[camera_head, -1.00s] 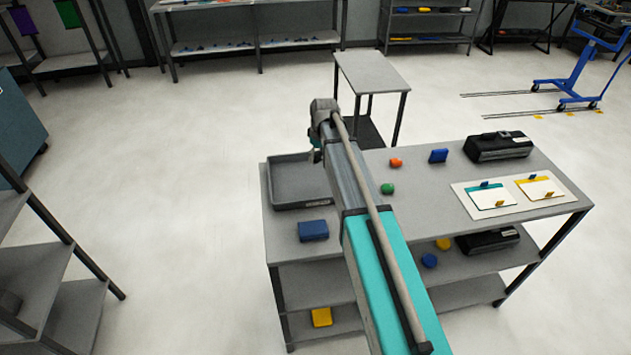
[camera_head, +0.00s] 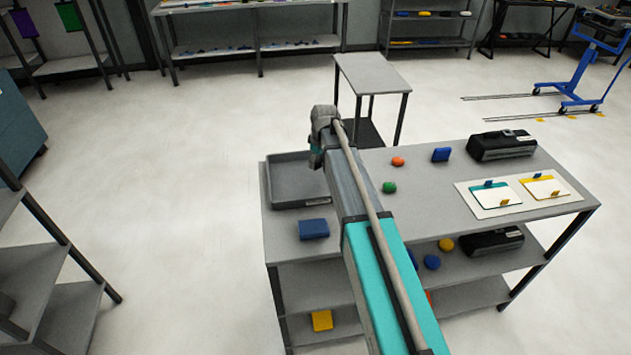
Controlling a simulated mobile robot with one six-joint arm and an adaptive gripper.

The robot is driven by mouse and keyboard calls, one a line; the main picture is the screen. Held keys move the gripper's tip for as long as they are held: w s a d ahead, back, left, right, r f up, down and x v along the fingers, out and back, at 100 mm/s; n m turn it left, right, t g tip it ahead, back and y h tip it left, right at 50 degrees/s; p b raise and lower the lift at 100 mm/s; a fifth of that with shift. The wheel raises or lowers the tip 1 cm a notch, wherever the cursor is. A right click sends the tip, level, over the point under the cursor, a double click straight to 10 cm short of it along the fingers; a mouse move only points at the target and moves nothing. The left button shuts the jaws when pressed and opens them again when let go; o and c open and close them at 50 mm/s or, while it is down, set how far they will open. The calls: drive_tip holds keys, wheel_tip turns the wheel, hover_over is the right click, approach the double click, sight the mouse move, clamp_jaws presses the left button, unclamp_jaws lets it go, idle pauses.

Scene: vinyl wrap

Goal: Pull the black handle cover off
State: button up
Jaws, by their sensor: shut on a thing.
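My arm reaches away from the camera over the grey shelf table (camera_head: 420,215). It ends in a grey wrist near the table's far left edge, above the right side of the grey tray. My gripper's fingers do not show; the wrist and arm hide them, so I cannot see what is between them. I cannot make out a black handle cover in this view. It may be hidden behind my arm or too small to tell.
A blue box (camera_head: 313,229), orange and green pieces and a black case (camera_head: 501,145) lie on the tabletop. A white board (camera_head: 485,213) is at the right. A small side table (camera_head: 372,72) stands behind.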

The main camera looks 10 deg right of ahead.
drive_tip(key=shift+f+b, duration=0.8)
drive_tip(key=shift+f, duration=0.3)
drive_tip(key=o, duration=1.3)
drive_tip(key=s+m, duration=0.2)
drive_tip(key=s, duration=0.7)
drive_tip(key=s+m+g, duration=0.1)
drive_tip(key=s+m, duration=0.1)
drive_tip(key=s, duration=0.8)
drive_tip(key=s+m+h, duration=0.1)
drive_tip(key=s+m, duration=0.2)
drive_tip(key=s, duration=0.7)
drive_tip(key=shift+d+f, duration=0.1)
drive_tip(key=shift+d, duration=0.25)
